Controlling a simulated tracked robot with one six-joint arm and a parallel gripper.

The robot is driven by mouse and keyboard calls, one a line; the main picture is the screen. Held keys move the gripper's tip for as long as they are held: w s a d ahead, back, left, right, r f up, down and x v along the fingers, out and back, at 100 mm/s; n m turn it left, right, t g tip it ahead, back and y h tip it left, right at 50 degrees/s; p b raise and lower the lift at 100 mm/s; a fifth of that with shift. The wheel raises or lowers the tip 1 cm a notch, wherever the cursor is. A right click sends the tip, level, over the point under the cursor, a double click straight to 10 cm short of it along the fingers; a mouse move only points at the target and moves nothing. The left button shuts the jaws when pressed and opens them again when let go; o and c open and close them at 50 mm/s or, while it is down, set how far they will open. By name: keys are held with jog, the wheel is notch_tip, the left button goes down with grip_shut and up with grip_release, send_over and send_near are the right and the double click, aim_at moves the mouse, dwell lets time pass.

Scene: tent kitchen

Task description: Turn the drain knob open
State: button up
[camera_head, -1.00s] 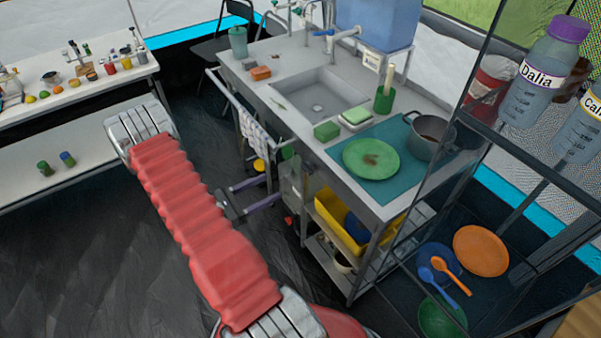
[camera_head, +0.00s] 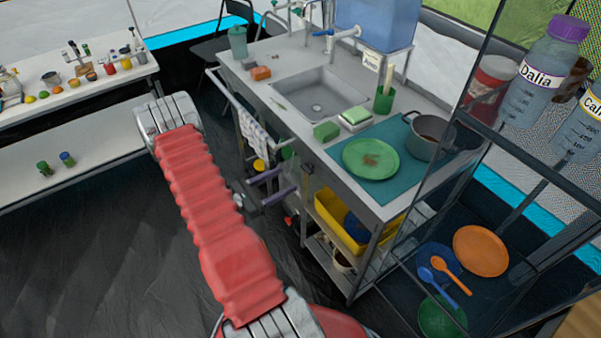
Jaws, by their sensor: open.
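My gripper (camera_head: 286,181) is open, its two purple-grey fingers apart and pointing right toward the space under the sink counter. Nothing shows between the fingers. A small red part (camera_head: 290,222) shows just below the fingers, beside the shelf frame; it may be the drain knob, but it is too small to tell its shape or how it is turned. The sink basin (camera_head: 318,97) is set in the grey counter (camera_head: 283,57) above. The drain pipe under it is mostly hidden by the counter and my gripper.
A towel (camera_head: 254,133) hangs from the front rail, close to my gripper. A yellow bin (camera_head: 340,225) stands on the shelf under the counter, right of the gripper. A green plate (camera_head: 371,159) and a pot (camera_head: 429,136) stand on top. Dark floor (camera_head: 90,260) is open at left.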

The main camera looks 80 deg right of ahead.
aim_at(304, 170)
jog(key=x, duration=0.8)
jog(key=shift+c, duration=0.2)
